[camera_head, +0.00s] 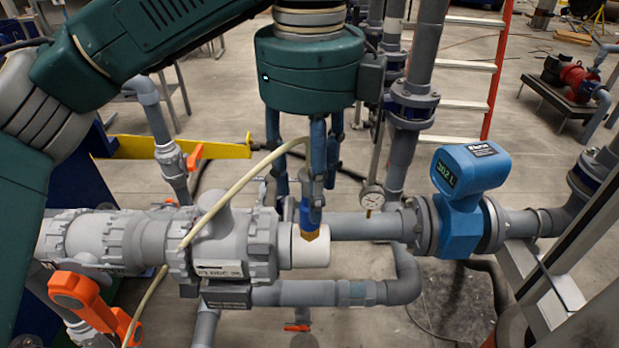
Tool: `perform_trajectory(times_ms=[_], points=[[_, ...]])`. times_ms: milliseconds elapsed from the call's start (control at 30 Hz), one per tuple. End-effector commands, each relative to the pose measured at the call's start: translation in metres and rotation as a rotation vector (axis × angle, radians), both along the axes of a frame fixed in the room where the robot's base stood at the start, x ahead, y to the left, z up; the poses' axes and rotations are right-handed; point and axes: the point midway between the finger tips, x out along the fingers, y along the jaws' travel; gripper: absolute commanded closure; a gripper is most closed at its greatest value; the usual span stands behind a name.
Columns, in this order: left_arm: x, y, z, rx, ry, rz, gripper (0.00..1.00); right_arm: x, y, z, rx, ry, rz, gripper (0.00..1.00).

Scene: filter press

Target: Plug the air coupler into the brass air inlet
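My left gripper (318,188) reaches down from the top centre on its green wrist. Its blue fingers are close together around the upper part of the blue air coupler (307,217). The coupler hangs roughly upright. Directly below it, in line with it, is the brass air inlet (316,245), a brass piece at the white pipe collar (300,258). Coupler and brass look to meet in this view; I cannot tell whether they are joined. A cream hose (222,202) runs from the gripper down to the lower left. My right gripper is not in view.
A grey valve body (232,250) and pipe lie left of the inlet. A pressure gauge (372,198) and a blue flow meter (468,190) stand to the right. Orange handles (75,292) are at lower left. A lower grey pipe (300,292) runs beneath.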

Motion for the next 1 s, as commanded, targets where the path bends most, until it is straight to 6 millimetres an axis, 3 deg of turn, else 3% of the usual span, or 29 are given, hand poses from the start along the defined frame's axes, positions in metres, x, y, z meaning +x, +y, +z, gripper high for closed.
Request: perform_trajectory(times_ms=[333,733,1000], points=[[0.001,0.000,0.011,0.001,-0.003,0.002,0.56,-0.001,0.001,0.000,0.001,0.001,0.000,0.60],[0.000,0.000,0.092,0.000,-0.006,0.004,0.56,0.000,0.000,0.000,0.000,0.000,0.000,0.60],[0.000,0.000,0.118,0.001,-0.001,0.001,0.56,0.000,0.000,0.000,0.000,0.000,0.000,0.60]])
